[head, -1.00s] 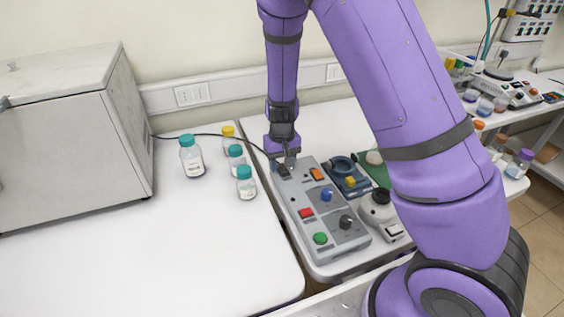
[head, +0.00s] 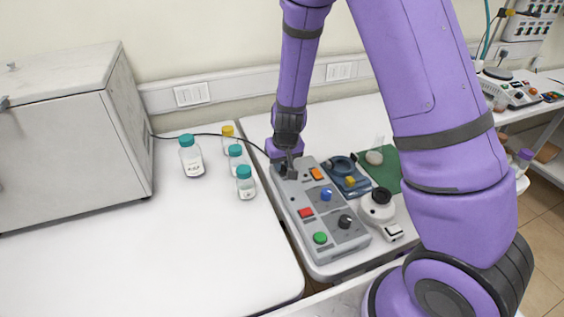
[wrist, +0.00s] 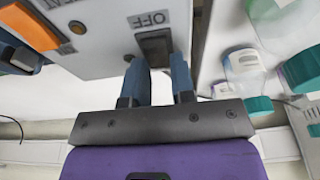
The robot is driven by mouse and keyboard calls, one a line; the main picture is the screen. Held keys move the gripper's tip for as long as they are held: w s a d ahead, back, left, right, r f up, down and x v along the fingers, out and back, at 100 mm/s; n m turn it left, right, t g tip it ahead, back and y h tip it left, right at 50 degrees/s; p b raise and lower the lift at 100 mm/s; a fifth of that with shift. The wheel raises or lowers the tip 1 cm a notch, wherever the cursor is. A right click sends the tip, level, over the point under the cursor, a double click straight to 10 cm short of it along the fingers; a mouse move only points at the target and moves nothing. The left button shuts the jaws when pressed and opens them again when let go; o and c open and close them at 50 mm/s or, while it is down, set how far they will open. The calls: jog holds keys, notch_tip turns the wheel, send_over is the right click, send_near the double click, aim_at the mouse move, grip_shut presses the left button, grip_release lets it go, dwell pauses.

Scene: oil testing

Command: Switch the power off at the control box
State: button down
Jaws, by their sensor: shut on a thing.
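The grey control box (head: 303,194) lies on the bench, with several coloured buttons and knobs on its top. My gripper (head: 287,170) reaches down to the far-left end of the box. The black power switch (wrist: 155,46) shows in the wrist view beside a label reading OFF (wrist: 148,19). My blue-grey fingers, also seen in the wrist view (wrist: 158,72), stand on either side of the switch and are shut on it. In the head view the gripper mostly hides the switch. Whether the switch is on or off I cannot tell.
Several capped bottles (head: 245,184) stand left of the box. A blue device (head: 349,180) and a white round device (head: 378,207) stand close on its right. A black cable (head: 215,134) runs from the grey oven (head: 60,150) towards the box. The left bench front is clear.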

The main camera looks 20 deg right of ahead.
dwell(0.4)
jog(key=c, duration=1)
grip_release()
jog(key=shift+o, duration=0.2)
jog(key=shift+r, duration=0.15)
jog(key=v, duration=1)
jog(key=shift+s+r, duration=0.25)
jog(key=shift+s, duration=0.1)
